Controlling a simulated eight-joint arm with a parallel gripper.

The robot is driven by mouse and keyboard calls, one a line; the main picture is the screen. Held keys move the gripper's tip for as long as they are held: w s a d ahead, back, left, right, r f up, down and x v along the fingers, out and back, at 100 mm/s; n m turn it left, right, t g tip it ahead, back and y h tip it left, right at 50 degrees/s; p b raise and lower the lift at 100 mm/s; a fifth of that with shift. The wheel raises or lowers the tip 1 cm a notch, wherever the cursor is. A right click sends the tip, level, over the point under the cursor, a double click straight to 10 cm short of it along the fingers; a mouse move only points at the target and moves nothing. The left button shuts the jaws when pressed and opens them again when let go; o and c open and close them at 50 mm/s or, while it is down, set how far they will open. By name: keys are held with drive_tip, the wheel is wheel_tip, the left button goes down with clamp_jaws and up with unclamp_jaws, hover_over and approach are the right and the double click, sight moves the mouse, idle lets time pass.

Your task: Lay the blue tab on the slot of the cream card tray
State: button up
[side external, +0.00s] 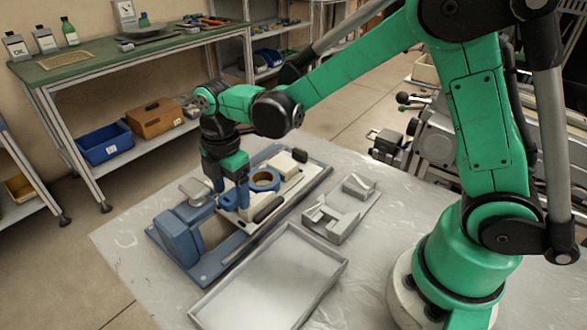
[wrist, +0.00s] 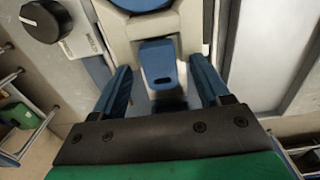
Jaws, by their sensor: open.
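The blue tab (wrist: 158,62) shows in the wrist view as a small rounded blue piece with a little dark opening. It lies on or just above a cream part (wrist: 184,25), seemingly the cream card tray; the slot cannot be made out. My gripper (wrist: 160,68) is open, with one blue finger on each side of the tab and a visible gap to both. In the side external view my gripper (side external: 230,194) points down over the cream part near the blue ring (side external: 262,180). The tab cannot be told apart there.
A blue-grey machine base (side external: 177,238) stands to the left of my gripper. A shallow grey tray (side external: 270,280) lies in front, and grey metal blocks (side external: 332,216) stand to the right. A black knob (wrist: 42,20) shows at the wrist view's upper left.

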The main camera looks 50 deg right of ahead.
sight(232, 196)
wheel_tip(232, 196, up, 13)
drive_tip(key=s+d+f+m+t, duration=0.4)
drive_tip(key=s+m, duration=0.5)
drive_tip(key=m, duration=0.8)
drive_tip(key=d+t, duration=0.2)
drive_tip(key=t, duration=0.1)
drive_tip(key=shift+d+f+m, duration=0.25)
drive_tip(key=shift+f+m, duration=0.1)
drive_tip(key=shift+m, duration=0.05)
